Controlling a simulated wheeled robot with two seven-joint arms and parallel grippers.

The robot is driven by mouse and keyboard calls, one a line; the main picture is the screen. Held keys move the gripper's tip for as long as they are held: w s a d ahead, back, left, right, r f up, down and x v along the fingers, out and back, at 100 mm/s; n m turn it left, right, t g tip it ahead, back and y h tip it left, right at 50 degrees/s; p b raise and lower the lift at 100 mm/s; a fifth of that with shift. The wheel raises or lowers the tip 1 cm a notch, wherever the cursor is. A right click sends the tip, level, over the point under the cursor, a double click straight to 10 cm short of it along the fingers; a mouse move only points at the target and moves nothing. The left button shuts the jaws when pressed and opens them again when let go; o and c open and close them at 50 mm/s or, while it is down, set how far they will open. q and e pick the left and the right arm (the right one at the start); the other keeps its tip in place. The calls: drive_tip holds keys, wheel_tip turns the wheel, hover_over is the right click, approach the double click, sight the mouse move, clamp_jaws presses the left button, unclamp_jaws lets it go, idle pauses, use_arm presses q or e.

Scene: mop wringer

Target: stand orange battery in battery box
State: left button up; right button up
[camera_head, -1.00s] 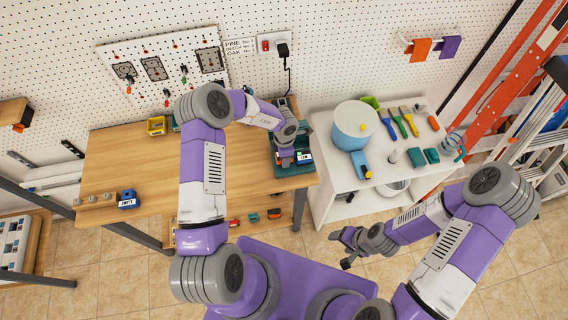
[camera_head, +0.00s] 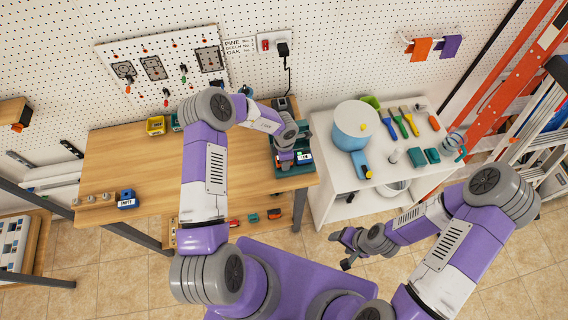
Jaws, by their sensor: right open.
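A dark green box (camera_head: 280,169) stands at the right end of the wooden workbench; it looks like the battery box. A small block with a white label and some red and blue (camera_head: 305,157) sits at its right side. My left gripper (camera_head: 286,163) points down over the box; its fingers are too small and covered to show whether they hold anything. I cannot make out the orange battery for certain; a small orange block (camera_head: 274,213) lies on the shelf under the bench front. My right gripper (camera_head: 345,249) is open and empty over the floor, away from the bench.
A blue holder marked EMPTY (camera_head: 127,199) stands at the bench's left. A yellow bin (camera_head: 156,125) is at the back. The bench middle is clear.

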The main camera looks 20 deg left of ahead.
use_arm(q)
drive_tip(key=shift+f, duration=0.15)
idle(0.8)
drive_tip(key=o, duration=1.1)
wheel_tip(320, 180, up, 8)
drive_tip(key=shift+f, duration=0.2)
drive_tip(key=shift+f, duration=0.1)
